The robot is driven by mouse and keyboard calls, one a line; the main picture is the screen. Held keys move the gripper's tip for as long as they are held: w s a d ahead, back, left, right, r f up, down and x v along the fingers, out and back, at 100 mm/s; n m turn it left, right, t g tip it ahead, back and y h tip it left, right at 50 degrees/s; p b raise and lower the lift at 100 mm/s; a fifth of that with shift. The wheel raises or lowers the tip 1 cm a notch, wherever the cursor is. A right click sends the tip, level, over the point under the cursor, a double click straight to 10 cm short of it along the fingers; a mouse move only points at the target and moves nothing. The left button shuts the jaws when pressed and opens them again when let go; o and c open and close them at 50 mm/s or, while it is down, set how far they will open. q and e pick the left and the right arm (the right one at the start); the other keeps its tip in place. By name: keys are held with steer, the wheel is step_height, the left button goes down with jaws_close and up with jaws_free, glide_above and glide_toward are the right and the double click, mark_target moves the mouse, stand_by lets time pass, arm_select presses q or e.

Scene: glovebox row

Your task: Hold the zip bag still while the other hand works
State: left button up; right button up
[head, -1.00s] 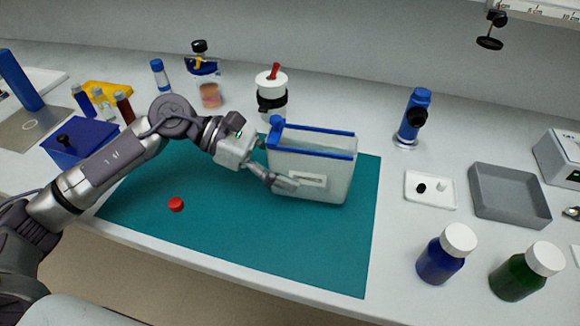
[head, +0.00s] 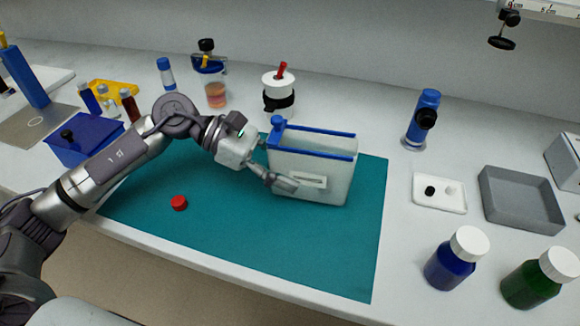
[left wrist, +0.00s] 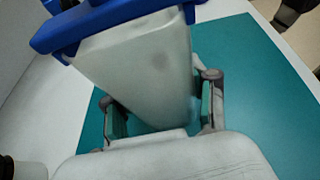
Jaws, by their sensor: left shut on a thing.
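The zip bag (head: 325,165) stands upright on the teal mat (head: 240,245), translucent white with a blue zip strip along its top and a blue slider at the top left corner. It also fills the upper middle of the left wrist view (left wrist: 140,70). My left gripper (head: 283,184) is shut on the bag's left end, low down. In the left wrist view its two fingers (left wrist: 165,112) lie on either side of the bag. My right gripper is not in view.
A red cap (head: 179,203) lies on the mat at left. A white tray (head: 440,205), a grey tray (head: 515,222), a blue bottle (head: 450,270) and a green bottle (head: 535,285) stand to the right. The mat in front of the bag is clear.

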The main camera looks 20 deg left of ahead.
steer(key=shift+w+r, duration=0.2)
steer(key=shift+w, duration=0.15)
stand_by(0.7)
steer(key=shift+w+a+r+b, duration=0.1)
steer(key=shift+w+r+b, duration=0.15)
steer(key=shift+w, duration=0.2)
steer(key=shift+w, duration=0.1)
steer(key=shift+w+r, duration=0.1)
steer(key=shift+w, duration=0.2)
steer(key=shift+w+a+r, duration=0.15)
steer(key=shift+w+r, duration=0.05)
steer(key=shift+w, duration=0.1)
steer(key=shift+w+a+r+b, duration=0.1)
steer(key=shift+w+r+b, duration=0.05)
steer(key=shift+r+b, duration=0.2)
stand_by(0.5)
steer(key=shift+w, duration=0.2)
